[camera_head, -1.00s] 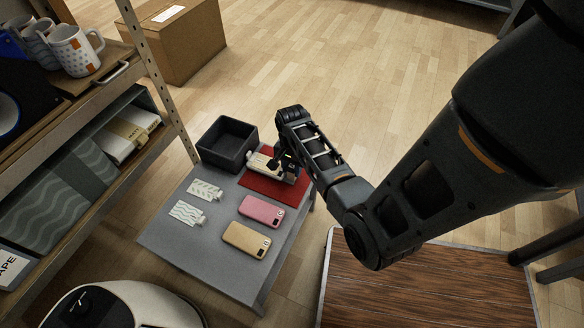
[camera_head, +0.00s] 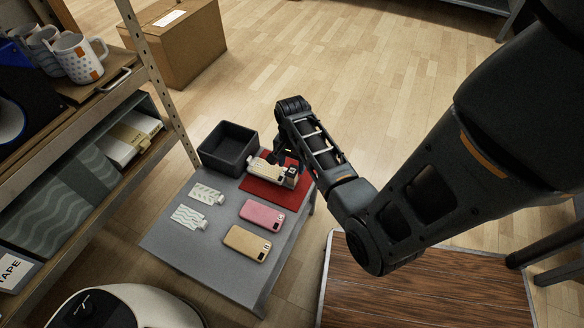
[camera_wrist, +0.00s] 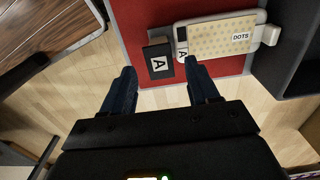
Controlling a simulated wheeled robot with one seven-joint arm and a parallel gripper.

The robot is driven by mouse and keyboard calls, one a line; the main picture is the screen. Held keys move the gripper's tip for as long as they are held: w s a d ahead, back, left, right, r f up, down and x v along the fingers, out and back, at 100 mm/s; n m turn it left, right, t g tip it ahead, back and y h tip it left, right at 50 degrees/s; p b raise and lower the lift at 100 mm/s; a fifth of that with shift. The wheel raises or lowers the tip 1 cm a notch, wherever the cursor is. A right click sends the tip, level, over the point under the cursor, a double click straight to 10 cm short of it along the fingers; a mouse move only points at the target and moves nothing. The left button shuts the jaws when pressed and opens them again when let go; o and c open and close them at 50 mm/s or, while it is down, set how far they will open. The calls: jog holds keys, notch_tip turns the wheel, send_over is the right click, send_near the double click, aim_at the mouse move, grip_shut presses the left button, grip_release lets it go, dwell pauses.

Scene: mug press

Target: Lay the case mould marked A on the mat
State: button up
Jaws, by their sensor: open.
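The case mould marked A (camera_wrist: 220,38) is a pale, rounded, phone-shaped piece with a dotted face, a "DOTS" label and an "A" label at its left end. It lies face up on the red mat (camera_head: 262,190), and its tab end reaches past the mat's edge towards the bin. It also shows in the head view (camera_head: 265,171). A black block with a white "A" label (camera_wrist: 158,62) stands at its left end; I cannot tell whether they are joined. My gripper (camera_wrist: 161,68) is open and empty, its fingertips just short of the block and apart from it.
A dark open bin (camera_head: 228,148) stands beside the mat on the grey table (camera_head: 215,255). A pink case (camera_head: 262,216), a tan case (camera_head: 246,243) and two patterned white pieces (camera_head: 206,195) (camera_head: 188,217) lie in front. A shelf with mugs (camera_head: 78,55) is at left.

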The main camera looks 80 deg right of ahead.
notch_tip(320, 180, up, 7)
jog(key=p, duration=0.2)
jog(key=s+a+r+n+t+h, duration=0.1)
jog(key=a+n+t+h, duration=0.15)
jog(key=a+n, duration=0.55)
jog(key=s+a+r+n+t+h, duration=0.1)
jog(key=s+a+n+t, duration=0.2)
jog(key=a, duration=0.9)
jog(key=s+a+r+n+t+y, duration=0.1)
jog(key=s+a+r+n+t, duration=0.1)
jog(key=r, duration=0.6)
jog(key=s+a+r+n+t+y, duration=0.1)
jog(key=s+a+r+n+t, duration=0.1)
jog(key=a+r+n+t, duration=0.2)
jog(key=s+a+r+n+t+y, duration=0.1)
jog(key=s+a+r+n+t, duration=0.2)
jog(key=r, duration=0.9)
jog(key=a, duration=0.3)
jog(key=shift+a+r+n, duration=0.15)
jog(key=shift+r+n, duration=0.15)
jog(key=shift+n, duration=0.1)
jog(key=shift+y, duration=0.25)
